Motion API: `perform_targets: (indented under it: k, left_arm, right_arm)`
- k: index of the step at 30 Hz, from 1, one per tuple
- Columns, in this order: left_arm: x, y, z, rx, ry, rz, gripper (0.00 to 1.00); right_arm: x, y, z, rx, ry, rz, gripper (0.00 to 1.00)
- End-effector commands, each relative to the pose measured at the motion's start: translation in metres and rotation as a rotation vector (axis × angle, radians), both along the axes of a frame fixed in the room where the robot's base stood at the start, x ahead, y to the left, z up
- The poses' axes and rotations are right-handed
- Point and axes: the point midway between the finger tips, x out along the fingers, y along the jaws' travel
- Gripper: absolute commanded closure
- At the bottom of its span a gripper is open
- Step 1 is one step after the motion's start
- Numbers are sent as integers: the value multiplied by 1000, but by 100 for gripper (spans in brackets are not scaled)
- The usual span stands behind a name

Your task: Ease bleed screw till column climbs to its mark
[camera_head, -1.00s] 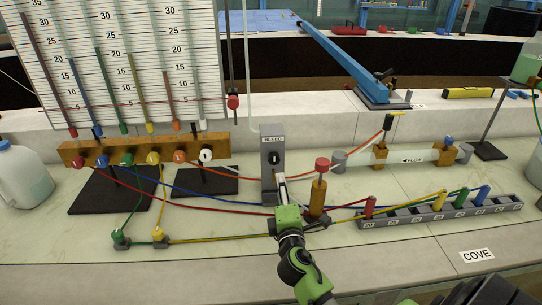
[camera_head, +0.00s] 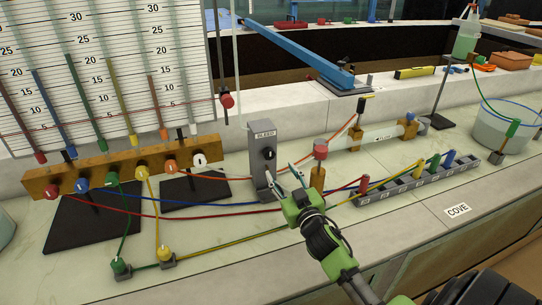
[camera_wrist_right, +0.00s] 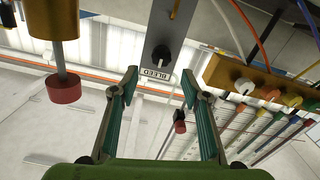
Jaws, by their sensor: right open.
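The bleed screw is a black knob (camera_head: 268,153) on an upright grey block labelled BLEED (camera_head: 262,178); it also shows in the right wrist view (camera_wrist_right: 161,55). My right gripper (camera_head: 282,175) is open and empty in front of the block, a little below the knob. In the right wrist view its two fingers (camera_wrist_right: 159,78) stand apart with the knob beyond and between them. Coloured columns rise on the scale board (camera_head: 100,60) at different heights. A red line crosses the board near 5, ending at a red slider (camera_head: 227,100). My left gripper is not in view.
A red-capped post (camera_head: 320,150) stands just right of the gripper. Coloured hoses run low across the bench, and a wooden valve bar (camera_head: 110,168) stands left. A grey rail with coloured plugs (camera_head: 400,185) lies right. The bench front is mostly clear.

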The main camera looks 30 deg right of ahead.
Motion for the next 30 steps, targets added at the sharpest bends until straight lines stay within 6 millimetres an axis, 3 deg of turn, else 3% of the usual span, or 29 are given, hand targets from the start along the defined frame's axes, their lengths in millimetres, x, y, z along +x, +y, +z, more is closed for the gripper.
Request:
perform_targets:
  k: [6, 15, 30]
  left_arm:
    - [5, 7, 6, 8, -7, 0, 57]
    - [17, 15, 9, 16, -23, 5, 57]
    - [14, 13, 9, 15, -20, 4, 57]
  right_arm:
    - [42, -10, 2, -2, -1, -1, 57]
    - [85, -20, 1, -3, 0, -1, 57]
    - [97, -23, 0, -3, 2, 0, 57]
